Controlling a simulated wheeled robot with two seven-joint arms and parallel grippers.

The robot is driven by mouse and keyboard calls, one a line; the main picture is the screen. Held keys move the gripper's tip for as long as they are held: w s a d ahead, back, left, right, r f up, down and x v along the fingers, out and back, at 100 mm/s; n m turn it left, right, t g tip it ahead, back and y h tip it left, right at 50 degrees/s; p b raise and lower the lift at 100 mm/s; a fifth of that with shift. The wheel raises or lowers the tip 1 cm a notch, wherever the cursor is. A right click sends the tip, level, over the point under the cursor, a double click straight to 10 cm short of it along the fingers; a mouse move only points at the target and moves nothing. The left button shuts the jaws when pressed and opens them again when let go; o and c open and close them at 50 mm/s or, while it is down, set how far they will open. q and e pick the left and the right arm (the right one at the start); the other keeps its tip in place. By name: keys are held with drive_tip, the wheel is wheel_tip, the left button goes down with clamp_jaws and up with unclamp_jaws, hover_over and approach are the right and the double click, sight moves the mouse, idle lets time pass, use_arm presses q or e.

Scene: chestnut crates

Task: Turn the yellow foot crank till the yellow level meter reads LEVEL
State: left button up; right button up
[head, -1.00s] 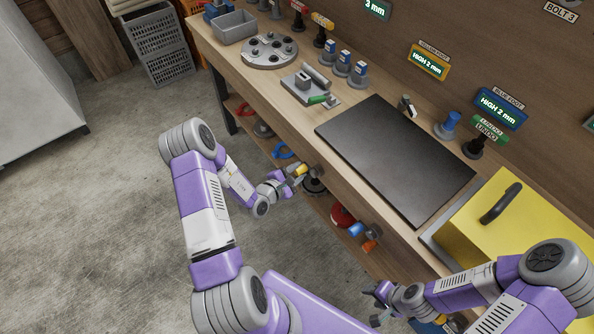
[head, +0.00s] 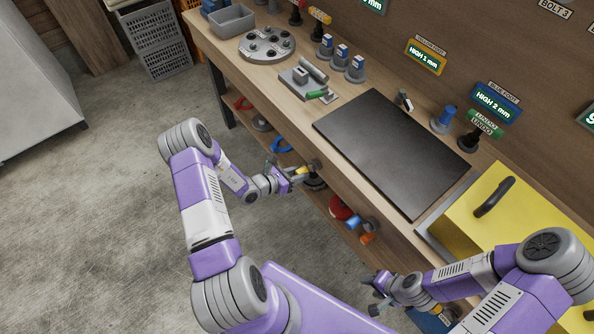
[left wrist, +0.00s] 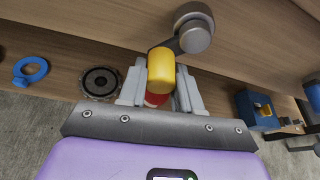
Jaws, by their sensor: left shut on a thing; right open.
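The yellow foot crank (left wrist: 162,70) sits at the front edge of the bench, its yellow handle on a grey arm and hub. My left gripper (left wrist: 160,95) is shut on the yellow handle in the left wrist view; it also shows in the head view (head: 294,174). The yellow level meter (head: 426,57) on the back wall reads HIGH 1 mm. My right gripper (head: 376,300) is open and empty, low in front of the bench near the yellow box.
A blue meter (head: 495,101) reads HIGH 2 mm. A black plate (head: 390,150) lies on the bench, with a yellow box (head: 490,215) to its right. Below, the shelf holds a blue ring (left wrist: 30,71) and a dark round part (left wrist: 100,82).

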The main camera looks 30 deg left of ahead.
use_arm(q)
drive_tip(key=n, duration=0.1)
drive_tip(key=d+n+h, duration=0.1)
drive_tip(key=n+h, duration=0.1)
drive_tip(key=shift+s+d+f, duration=0.2)
drive_tip(key=shift+s+f, duration=0.1)
drive_tip(key=shift+f, duration=0.05)
drive_tip(key=shift+d+n, duration=0.1)
drive_tip(key=shift+n, duration=0.2)
idle(0.3)
drive_tip(key=o, duration=1)
drive_tip(key=shift+o, duration=0.2)
drive_tip(key=v, duration=0.7)
drive_tip(key=shift+s+a+p, duration=0.15)
drive_tip(key=shift+a+p, duration=0.15)
drive_tip(key=shift+p, duration=0.1)
